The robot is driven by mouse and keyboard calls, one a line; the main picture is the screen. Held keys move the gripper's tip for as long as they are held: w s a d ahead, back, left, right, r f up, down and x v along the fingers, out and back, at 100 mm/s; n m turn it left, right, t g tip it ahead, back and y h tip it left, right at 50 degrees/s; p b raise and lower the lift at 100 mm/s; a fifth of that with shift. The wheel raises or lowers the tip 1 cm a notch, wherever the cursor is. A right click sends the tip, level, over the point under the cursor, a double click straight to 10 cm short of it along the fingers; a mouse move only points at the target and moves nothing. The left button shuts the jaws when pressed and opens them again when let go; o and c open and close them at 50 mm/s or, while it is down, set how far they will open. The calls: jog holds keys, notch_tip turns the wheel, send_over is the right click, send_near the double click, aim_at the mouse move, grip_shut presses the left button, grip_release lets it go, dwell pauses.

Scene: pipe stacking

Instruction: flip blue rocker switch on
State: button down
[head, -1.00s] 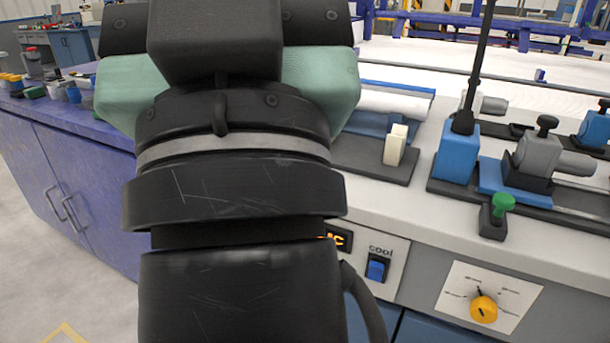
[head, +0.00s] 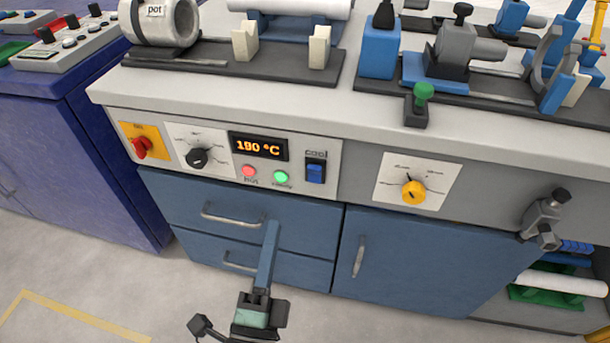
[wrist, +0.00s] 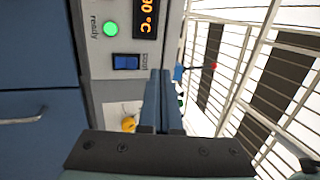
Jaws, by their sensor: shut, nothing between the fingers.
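The blue rocker switch (head: 315,171) sits in a dark frame under the label "cool", at the right end of the front control panel. It also shows in the wrist view (wrist: 126,62), just left of my fingertips. I cannot tell its tilt surely. My gripper (head: 272,224) is below and left of the switch, in front of the blue drawers, with its blue fingers pointing up toward the panel. In the wrist view my gripper (wrist: 160,73) has its two fingers together, with nothing between them. The fingers look apart from the switch.
The panel also holds a lit 190 °C display (head: 258,147), a green lamp (head: 281,177), a red lamp (head: 249,171), a black dial (head: 197,158) and a red knob (head: 141,147). A yellow dial (head: 413,191) is to the right. Drawer handles (head: 233,215) stick out behind my gripper.

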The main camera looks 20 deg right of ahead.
aim_at(311, 170)
jog(key=shift+m+g+h, duration=0.3)
jog(key=shift+m+g, duration=0.3)
jog(key=shift+g, duration=0.2)
jog(key=f, duration=0.1)
jog(key=s+d+f, duration=0.1)
jog(key=s+f, duration=0.1)
jog(key=f, duration=0.1)
jog(key=shift+s+d, duration=0.1)
jog(key=shift+d, duration=0.15)
jog(key=b+x, duration=0.3)
jog(key=x, duration=1.1)
jog(key=shift+r, duration=0.2)
